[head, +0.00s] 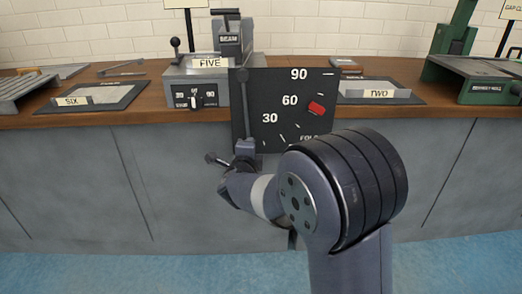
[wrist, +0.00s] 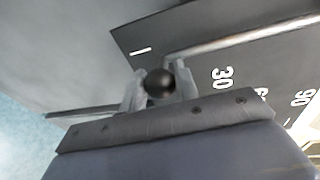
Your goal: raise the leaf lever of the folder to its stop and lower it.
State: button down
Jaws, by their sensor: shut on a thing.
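The folder (head: 190,72), labelled FIVE, stands on the bench at centre. Its dark scale plate (head: 270,128) hangs over the bench front, marked 30, 60 and 90, with a red marker (head: 316,108) near 60. The leaf lever (head: 241,105) points almost straight down along the plate's left edge. My gripper (head: 245,148) is at its lower end. In the wrist view, the lever's black ball knob (wrist: 160,83) sits between my two fingers, which are shut on it. My fingers partly hide the knob's sides.
A green machine (head: 470,80) stands at right. The floor before the grey cabinets is clear.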

jog(key=shift+a+f+m, duration=0.15)
jog(key=shift+a+m, duration=0.25)
jog(key=shift+a, duration=0.3)
jog(key=c, duration=1.4)
grip_release()
jog(key=shift+a, duration=0.15)
jog(key=p+v, duration=0.2)
jog(key=v, duration=0.9)
